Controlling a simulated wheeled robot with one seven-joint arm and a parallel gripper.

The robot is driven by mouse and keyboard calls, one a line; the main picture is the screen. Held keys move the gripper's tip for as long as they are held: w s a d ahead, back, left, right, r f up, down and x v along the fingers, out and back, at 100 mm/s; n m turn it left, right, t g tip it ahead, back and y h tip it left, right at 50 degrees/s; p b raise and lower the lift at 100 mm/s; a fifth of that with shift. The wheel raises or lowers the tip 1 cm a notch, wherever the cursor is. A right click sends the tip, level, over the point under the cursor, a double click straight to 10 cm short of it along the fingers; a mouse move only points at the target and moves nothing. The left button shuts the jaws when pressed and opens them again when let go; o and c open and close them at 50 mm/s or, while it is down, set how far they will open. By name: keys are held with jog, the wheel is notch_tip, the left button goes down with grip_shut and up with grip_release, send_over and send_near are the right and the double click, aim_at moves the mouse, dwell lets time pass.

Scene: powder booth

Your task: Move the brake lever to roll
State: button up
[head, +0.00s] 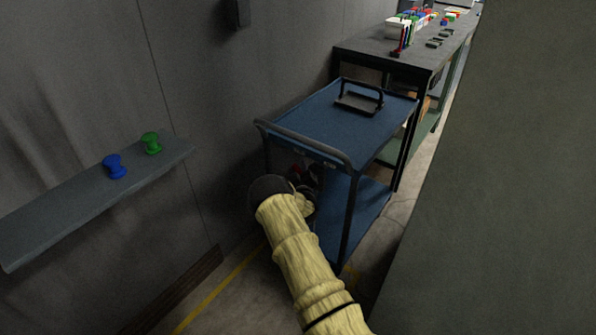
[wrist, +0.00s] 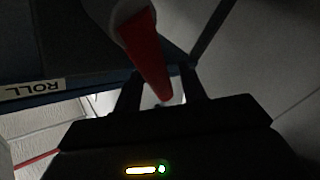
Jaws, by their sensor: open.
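The blue cart (head: 318,122) stands against the wall, with a grey push handle at its near end. In the wrist view the red brake lever (wrist: 147,58) comes from a pale round hub (wrist: 130,9) at the top and slants down to the right. A white label reading ROLL (wrist: 33,88) is on the cart edge to its left. My gripper (wrist: 160,78) is open, with the lever's lower end between its two dark fingers; I cannot tell whether either touches it. In the head view a bit of red shows under the cart's top; my arm hides much of this area.
A black-handled fixture (head: 358,101) sits on the cart's top. A dark bench (head: 395,62) with coloured parts stands behind. A wall shelf (head: 85,203) at left holds a blue and a green knob. A large grey panel (head: 500,200) closes off the right.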

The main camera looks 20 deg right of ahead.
grip_shut()
